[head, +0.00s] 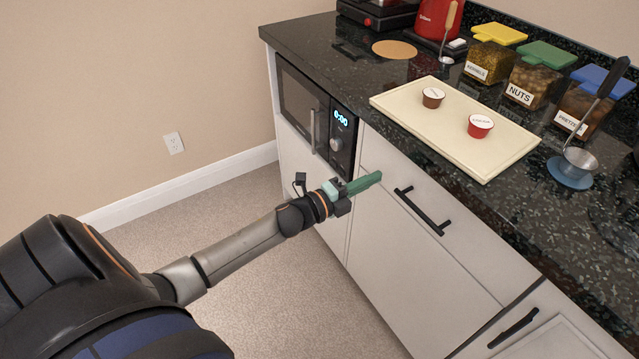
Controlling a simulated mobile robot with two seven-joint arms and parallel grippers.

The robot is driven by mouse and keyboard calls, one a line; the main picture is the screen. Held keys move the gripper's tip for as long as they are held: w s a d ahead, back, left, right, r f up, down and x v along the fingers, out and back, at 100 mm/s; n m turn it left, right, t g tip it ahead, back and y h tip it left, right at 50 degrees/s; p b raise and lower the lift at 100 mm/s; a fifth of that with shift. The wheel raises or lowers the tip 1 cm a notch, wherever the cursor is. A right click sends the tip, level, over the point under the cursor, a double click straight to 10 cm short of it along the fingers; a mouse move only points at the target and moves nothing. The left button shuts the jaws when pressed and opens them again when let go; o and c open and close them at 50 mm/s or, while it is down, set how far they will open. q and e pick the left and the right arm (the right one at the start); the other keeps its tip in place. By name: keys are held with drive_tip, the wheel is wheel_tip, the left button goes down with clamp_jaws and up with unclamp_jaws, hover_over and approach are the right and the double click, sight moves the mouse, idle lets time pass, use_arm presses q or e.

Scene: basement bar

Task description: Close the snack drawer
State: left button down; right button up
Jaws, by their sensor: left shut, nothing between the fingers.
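A white drawer front (455,232) with a black bar handle (422,211) sits under the dark counter. It looks flush or nearly flush with the cabinet, and no drawer interior shows. No label marks it as the snack drawer. My left gripper (372,181) reaches in from the left, with its green fingers shut and empty. Its tips are in front of the drawer front's left end, left of the handle; I cannot tell whether they touch it. My right gripper is out of view.
A cream board (455,125) with two small cups lies on the counter (360,62). Labelled snack jars (534,82) and a metal ladle (580,158) stand behind and right. A microwave (306,108) is built in at left. Another handle (513,328) is at lower right. The carpet (270,290) is clear.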

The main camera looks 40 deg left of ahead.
use_arm(q)
drive_tip(key=shift+v, duration=5.4)
drive_tip(key=s+d+f+n+g+y, duration=0.3)
drive_tip(key=s+d+f+n+g, duration=0.5)
drive_tip(key=s+d+f+n, duration=1)
drive_tip(key=a+r+n+p, duration=0.2)
drive_tip(key=a+r+p, duration=0.3)
drive_tip(key=r+p, duration=0.9)
drive_tip(key=shift+w+a+y, duration=0.25)
drive_tip(key=shift+w+y, duration=0.05)
drive_tip(key=shift+y, duration=0.1)
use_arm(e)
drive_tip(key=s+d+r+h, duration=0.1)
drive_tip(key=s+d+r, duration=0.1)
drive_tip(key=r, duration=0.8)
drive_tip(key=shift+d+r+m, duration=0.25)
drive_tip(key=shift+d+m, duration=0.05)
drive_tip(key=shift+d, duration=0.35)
use_arm(q)
drive_tip(key=shift+r, duration=0.1)
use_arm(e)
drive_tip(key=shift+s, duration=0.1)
